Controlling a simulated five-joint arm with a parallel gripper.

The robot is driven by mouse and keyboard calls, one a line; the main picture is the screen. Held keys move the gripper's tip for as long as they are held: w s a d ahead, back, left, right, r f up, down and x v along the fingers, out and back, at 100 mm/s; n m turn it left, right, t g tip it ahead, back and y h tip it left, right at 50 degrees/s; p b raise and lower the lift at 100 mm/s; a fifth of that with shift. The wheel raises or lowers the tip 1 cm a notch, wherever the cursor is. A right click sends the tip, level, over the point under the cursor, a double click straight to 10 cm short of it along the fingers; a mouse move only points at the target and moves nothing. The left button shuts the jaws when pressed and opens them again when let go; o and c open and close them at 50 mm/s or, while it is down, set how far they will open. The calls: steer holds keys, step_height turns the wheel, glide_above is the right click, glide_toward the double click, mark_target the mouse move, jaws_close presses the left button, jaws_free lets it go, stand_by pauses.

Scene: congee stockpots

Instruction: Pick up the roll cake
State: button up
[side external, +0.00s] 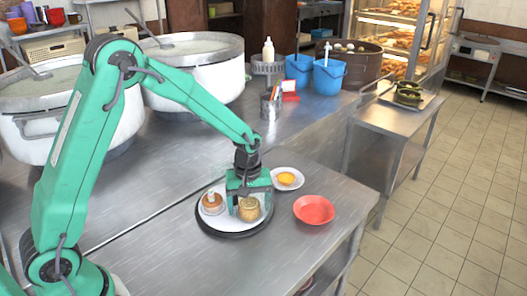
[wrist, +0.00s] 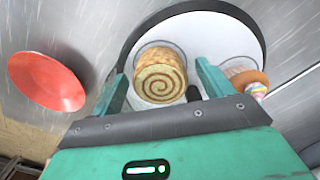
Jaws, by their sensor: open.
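The roll cake (side external: 249,209) is a short golden-brown cylinder, and its spiral end faces the camera in the wrist view (wrist: 160,76). It is on a white plate (side external: 221,222) with a dark round rim or tray (side external: 236,234) beneath it. My gripper (side external: 250,203) is over the plate, pointing down at the roll cake. In the wrist view my gripper (wrist: 161,70) is open, with one finger on each side of the roll cake. I cannot tell whether either finger touches it.
A small brown-and-white pastry (side external: 212,204) shares the plate, close to the gripper on the left. A red dish (side external: 314,210) is to the right. A white plate with yellow food (side external: 286,178) is behind. Large pots (side external: 196,66) stand at the back left.

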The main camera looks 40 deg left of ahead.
mark_target(250, 205)
stand_by(0.4)
steer(key=c, duration=1.1)
steer(key=shift+o, duration=0.2)
steer(key=shift+r, duration=0.15)
steer(key=shift+r, duration=0.6)
steer(key=r, duration=0.2)
steer(key=d+r, duration=0.1)
steer(key=shift+s+r, duration=0.1)
steer(key=shift+s, duration=0.15)
steer(key=s+d+r, duration=0.2)
steer(key=d, duration=0.1)
steer(key=s+d+r, duration=0.4)
steer(key=d, duration=0.1)
steer(key=shift+d+r, duration=0.15)
steer(key=shift+d, duration=0.2)
